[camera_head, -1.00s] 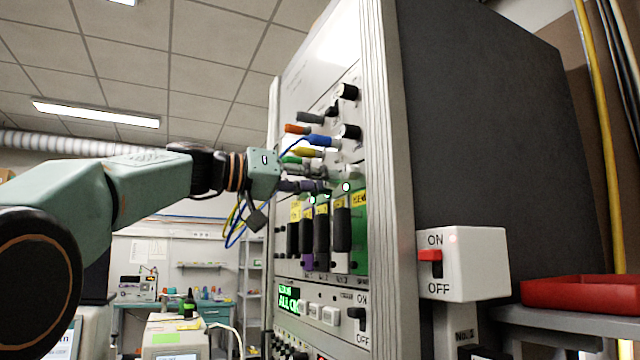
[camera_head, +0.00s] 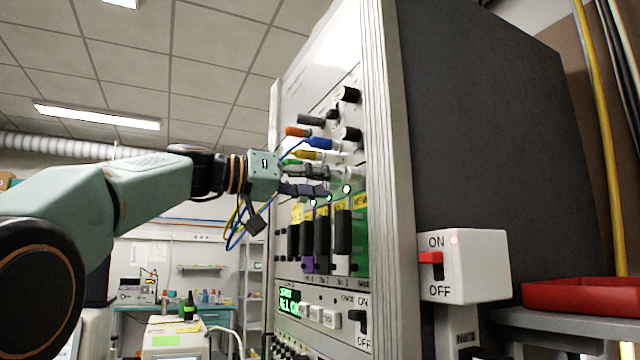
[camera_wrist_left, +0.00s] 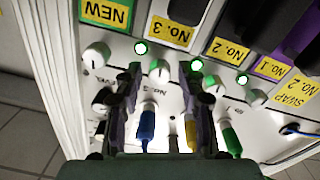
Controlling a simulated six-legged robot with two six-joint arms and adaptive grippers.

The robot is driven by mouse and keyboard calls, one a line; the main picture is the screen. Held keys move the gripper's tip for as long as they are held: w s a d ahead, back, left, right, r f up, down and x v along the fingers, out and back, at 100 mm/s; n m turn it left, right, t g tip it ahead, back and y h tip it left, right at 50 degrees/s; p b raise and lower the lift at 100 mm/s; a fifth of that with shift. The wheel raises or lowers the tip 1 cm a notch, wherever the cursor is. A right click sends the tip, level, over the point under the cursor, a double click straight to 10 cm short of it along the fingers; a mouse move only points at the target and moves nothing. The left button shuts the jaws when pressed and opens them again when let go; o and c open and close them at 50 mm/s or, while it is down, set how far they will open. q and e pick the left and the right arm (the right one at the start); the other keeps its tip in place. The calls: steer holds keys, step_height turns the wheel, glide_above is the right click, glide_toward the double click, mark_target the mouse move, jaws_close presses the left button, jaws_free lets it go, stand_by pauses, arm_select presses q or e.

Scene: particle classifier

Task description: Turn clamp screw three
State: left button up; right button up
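In the left wrist view, a row of small white clamp screws runs along the panel beside green lights. One white screw (camera_wrist_left: 159,71), near the yellow "No. 3" label (camera_wrist_left: 172,31), lies between the fingertips of my left gripper (camera_wrist_left: 160,75). The fingers stand apart on either side of it, with a visible gap. In the head view, my left gripper (camera_head: 306,181) reaches the cabinet front (camera_head: 330,120) just above the black module handles (camera_head: 321,238); the screw itself is hard to make out there. My right gripper is not in view.
Coloured plugs, including a blue one (camera_head: 320,143), stick out close above my left gripper. A blue cable (camera_head: 236,236) hangs under it. A white ON/OFF switch box (camera_head: 480,265) and a red tray (camera_head: 585,294) are to the right.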

arm_select(q)
steer(key=shift+o, duration=0.2)
steer(key=v, duration=1.2)
steer(key=shift+s, duration=0.1)
stand_by(0.3)
